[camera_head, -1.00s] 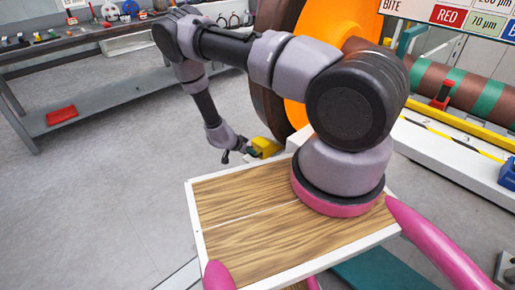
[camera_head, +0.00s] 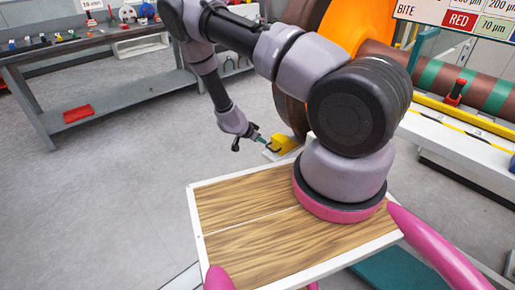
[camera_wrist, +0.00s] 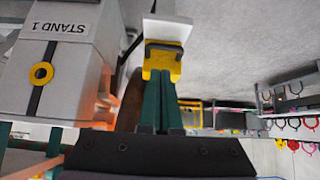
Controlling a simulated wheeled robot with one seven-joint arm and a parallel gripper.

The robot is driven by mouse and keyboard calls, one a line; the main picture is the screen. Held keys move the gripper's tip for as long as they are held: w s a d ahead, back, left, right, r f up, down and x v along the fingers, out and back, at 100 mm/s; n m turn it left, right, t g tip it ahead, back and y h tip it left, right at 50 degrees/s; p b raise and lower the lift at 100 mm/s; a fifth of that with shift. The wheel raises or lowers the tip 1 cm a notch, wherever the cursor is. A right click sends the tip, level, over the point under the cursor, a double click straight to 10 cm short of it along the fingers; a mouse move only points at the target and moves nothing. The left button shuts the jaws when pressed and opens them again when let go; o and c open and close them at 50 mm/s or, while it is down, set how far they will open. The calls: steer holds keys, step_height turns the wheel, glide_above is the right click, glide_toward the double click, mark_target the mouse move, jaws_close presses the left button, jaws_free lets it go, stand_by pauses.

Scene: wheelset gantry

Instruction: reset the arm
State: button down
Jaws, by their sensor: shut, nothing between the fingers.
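My arm reaches out from the wooden-topped base in the head view and bends down at the left. My gripper (camera_head: 261,139) hangs beyond the far edge of that base, near a yellow block (camera_head: 281,145) beside the wheelset. In the wrist view my gripper (camera_wrist: 162,82) shows two teal fingers lying together, with nothing between them. The yellow block (camera_wrist: 163,60) sits straight beyond the fingertips there, on a white support (camera_wrist: 166,28). I cannot tell whether the fingertips touch it.
A large orange and brown wheel (camera_head: 345,30) stands behind my arm. A grey workbench (camera_head: 100,58) with small items and a red tray (camera_head: 78,114) is at the left. A striped axle (camera_head: 470,86) lies at the right. A "STAND 1" box (camera_wrist: 55,65) shows in the wrist view. The left floor is clear.

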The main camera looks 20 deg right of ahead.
steer(key=shift+s+a+r, duration=0.1)
steer(key=shift+a+r, duration=0.1)
steer(key=shift+r, duration=0.05)
stand_by(0.3)
